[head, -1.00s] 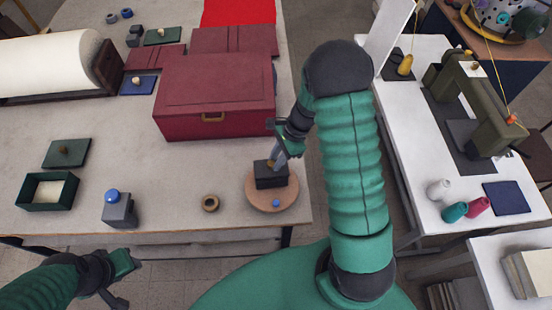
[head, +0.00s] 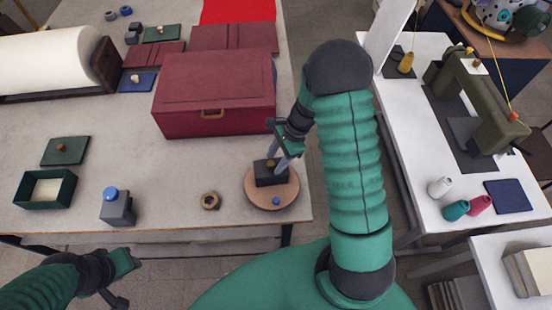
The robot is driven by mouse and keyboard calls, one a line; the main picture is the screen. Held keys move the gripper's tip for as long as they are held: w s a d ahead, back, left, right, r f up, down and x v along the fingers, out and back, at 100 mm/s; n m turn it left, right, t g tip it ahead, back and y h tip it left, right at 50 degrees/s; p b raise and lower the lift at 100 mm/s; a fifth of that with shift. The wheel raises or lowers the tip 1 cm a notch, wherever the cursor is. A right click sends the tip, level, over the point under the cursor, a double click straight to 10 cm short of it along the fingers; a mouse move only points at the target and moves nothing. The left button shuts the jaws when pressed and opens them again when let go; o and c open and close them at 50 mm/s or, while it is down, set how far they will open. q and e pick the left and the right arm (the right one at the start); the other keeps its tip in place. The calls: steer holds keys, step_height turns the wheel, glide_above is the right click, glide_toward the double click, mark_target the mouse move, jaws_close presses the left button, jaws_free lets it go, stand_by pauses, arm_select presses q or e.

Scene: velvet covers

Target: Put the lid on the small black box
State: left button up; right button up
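The small black box (head: 272,180) sits on a round wooden board (head: 262,200) near the table's front right corner. Its dark lid lies on top, with a small brass-coloured knob (head: 270,163) showing; whether it is seated fully flush is too small to tell. My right gripper (head: 278,163) is just above the lid, its fingers spread apart around the knob.
A large red box (head: 213,95) stands behind the board. A tape ring (head: 210,201), a grey block with a blue knob (head: 118,208), an open green box (head: 45,190) and a green lid (head: 66,151) lie to the left. Grey tabletop is clear between them.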

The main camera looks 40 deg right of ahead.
steer(key=b+v, duration=0.2)
steer(key=v, duration=1.5)
steer(key=s+a+f+n+h+b, duration=0.2)
steer(key=s+a+f+n+b, duration=0.1)
steer(key=a+f+n, duration=0.4)
steer(key=s+a+f+n+t+h+b, duration=0.1)
steer(key=s+a+f+n+b, duration=0.3)
steer(key=n, duration=0.9)
steer(key=a+f+h, duration=0.1)
steer(key=a+f, duration=0.2)
steer(key=a, duration=0.1)
steer(key=shift+s+a+f+n+t, duration=0.2)
steer(key=shift+f+n+t, duration=0.05)
steer(key=shift+n+t, duration=0.05)
steer(key=shift+a, duration=0.1)
steer(key=shift+a+r, duration=0.1)
steer(key=shift+a, duration=0.2)
steer(key=shift+d, duration=0.3)
